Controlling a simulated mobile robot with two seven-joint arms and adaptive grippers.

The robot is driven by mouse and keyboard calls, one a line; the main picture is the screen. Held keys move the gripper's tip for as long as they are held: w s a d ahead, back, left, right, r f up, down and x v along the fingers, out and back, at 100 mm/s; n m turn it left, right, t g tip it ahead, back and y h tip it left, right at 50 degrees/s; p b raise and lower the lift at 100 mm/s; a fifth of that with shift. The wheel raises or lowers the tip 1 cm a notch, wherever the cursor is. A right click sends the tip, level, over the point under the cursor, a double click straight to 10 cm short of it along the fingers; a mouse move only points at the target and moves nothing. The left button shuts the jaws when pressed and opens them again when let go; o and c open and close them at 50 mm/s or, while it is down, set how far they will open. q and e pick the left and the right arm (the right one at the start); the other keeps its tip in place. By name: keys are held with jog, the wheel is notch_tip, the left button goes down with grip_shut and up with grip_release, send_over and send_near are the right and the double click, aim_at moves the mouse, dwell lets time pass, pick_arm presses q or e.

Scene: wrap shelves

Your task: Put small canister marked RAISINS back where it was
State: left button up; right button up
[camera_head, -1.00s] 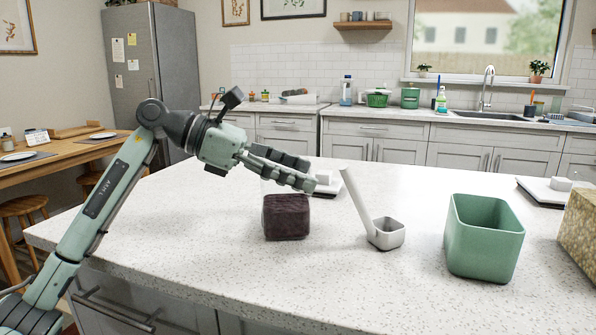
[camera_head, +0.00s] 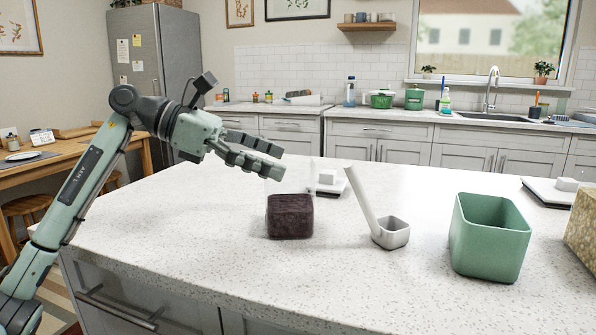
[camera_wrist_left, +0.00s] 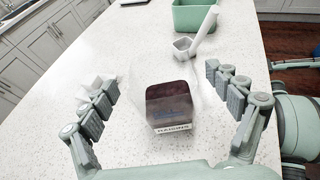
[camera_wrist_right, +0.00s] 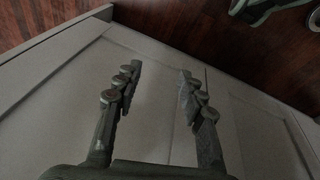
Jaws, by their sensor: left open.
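The small canister marked RAISINS (camera_head: 290,217) stands upright on the white speckled counter. Its walls look clear, with dark contents filling the lower part. In the left wrist view the canister (camera_wrist_left: 169,104) shows its RAISINS label facing my gripper and sits between the spread fingers, apart from them. My left gripper (camera_head: 262,158) is open and empty, at the upper left of the canister in the head view. It also shows in the left wrist view (camera_wrist_left: 160,80). My right gripper (camera_wrist_right: 158,75) is open and empty in front of a grey cabinet panel.
Further right are a green open bin (camera_head: 488,240) and a speckled tan box (camera_head: 584,232). A white scale-like item (camera_head: 328,188) lies behind the canister. The counter's left part is clear.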

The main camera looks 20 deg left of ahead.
pick_arm(q)
jog(key=v, duration=0.7)
pick_arm(e)
notch_tip(320, 180, up, 2)
jog(key=shift+r, duration=0.2)
jog(key=shift+w+r, duration=0.1)
jog(key=shift+w, duration=0.15)
jog(key=shift+a, duration=0.1)
dwell(0.5)
